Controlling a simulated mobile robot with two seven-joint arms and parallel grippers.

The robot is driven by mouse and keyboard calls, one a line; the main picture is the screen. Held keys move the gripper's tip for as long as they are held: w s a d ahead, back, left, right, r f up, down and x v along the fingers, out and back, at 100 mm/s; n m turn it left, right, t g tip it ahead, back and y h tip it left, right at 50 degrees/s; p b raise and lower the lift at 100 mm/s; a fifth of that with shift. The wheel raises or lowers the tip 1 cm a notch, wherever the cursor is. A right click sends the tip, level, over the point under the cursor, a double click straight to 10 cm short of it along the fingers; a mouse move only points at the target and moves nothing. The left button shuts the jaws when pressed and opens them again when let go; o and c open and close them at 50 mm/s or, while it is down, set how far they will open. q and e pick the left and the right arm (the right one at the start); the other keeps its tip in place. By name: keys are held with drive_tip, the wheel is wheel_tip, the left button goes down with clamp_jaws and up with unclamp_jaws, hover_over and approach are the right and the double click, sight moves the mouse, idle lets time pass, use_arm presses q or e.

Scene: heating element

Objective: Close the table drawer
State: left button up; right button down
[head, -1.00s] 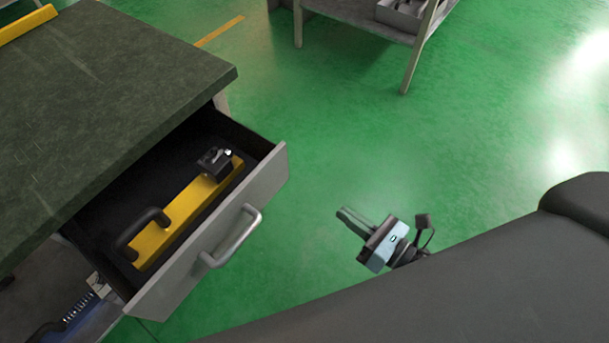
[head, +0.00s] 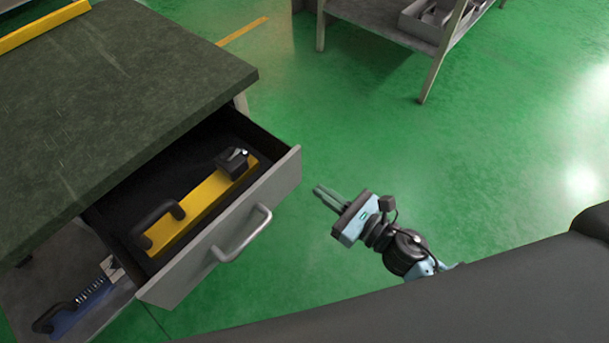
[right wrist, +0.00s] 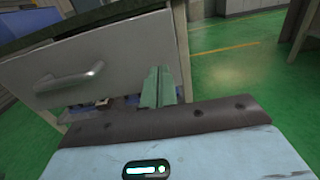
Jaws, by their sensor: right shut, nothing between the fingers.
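The table drawer (head: 225,232) is pulled out from under the dark green table top (head: 110,85). Its grey front carries a bar handle (head: 243,233). A yellow tool with black grips (head: 200,208) lies inside. My right gripper (head: 318,189) is shut and empty, to the right of the drawer front and apart from it, its fingers pointing toward the drawer's far right end. In the right wrist view, the closed fingers (right wrist: 158,86) overlap the right part of the drawer front (right wrist: 120,50), with the handle (right wrist: 70,77) to their left. My left gripper is not in view.
A blue tool (head: 80,303) lies on a lower shelf below the drawer. A second table with a grey bin (head: 430,22) stands at the back. The green floor (head: 370,130) between them is clear.

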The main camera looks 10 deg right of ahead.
sight(293, 171)
drive_tip(key=x, duration=0.4)
drive_tip(key=shift+w+a+r+p, duration=0.1)
drive_tip(key=shift+w+p, duration=0.1)
drive_tip(key=shift+p, duration=0.1)
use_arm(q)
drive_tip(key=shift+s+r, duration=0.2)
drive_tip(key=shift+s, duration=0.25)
use_arm(e)
drive_tip(key=shift+x, duration=0.9)
